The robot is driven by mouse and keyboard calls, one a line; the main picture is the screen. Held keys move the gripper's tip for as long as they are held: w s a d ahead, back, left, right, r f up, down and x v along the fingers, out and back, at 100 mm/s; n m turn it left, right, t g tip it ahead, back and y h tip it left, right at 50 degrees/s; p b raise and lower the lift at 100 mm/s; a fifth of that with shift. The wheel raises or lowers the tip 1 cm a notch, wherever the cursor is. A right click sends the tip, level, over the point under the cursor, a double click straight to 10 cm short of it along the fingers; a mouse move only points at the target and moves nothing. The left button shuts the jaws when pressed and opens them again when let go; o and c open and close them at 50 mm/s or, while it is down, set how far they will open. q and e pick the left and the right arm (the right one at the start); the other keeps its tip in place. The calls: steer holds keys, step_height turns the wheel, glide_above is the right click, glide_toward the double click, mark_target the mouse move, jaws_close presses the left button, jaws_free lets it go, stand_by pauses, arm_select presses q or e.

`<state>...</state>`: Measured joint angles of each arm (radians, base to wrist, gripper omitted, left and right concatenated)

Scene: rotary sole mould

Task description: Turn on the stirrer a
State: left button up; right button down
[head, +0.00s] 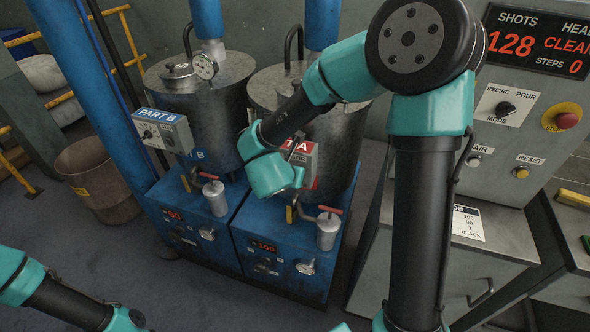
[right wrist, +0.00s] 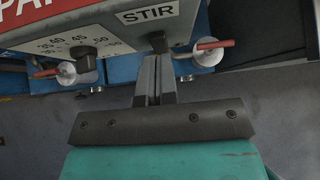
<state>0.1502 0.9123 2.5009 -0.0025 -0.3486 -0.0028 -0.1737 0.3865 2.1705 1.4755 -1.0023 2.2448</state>
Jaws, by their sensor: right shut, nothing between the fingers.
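The part A control box (head: 309,158), grey with a red label, is on the right-hand tank in the head view, partly hidden by my right wrist. In the right wrist view the box (right wrist: 112,32) shows a white STIR label (right wrist: 151,12). Below that label is a small dark toggle switch (right wrist: 158,42). A dark dial knob (right wrist: 83,56) with a number scale is to its left. My right gripper (right wrist: 154,62) is shut and empty, its fingertips right at the switch; I cannot tell whether they touch it. My left gripper is out of the head view.
The part B tank (head: 205,105) with its own control box (head: 162,131) stands to the left. Red-handled valves (head: 330,210) and metal cups stick out below the boxes. A machine panel (head: 520,110) is at the right. A brown bin (head: 98,180) stands on the left floor.

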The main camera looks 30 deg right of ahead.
steer(key=d+r+v, duration=0.1)
steer(key=v, duration=1)
steer(key=shift+w+r, duration=0.4)
steer(key=w+d+f+n+t+y, duration=0.1)
steer(key=w+f+n+y, duration=0.15)
steer(key=f+n, duration=0.9)
steer(key=w+d+f+n+y, duration=0.1)
steer(key=w+f+n+y, duration=0.15)
steer(key=f+n, duration=0.95)
steer(key=s+a+f+n+g+y, duration=0.2)
steer(key=s+f+n+g+y, duration=0.4)
steer(key=s+f+n, duration=0.8)
step_height(320, 180, down, 2)
steer(key=n, duration=0.6)
steer(key=shift+s+a+g, duration=0.35)
steer(key=shift+s+g, duration=0.05)
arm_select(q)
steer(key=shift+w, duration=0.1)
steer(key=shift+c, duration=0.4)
arm_select(e)
steer(key=shift+f+n, duration=0.1)
steer(key=shift+n, duration=0.15)
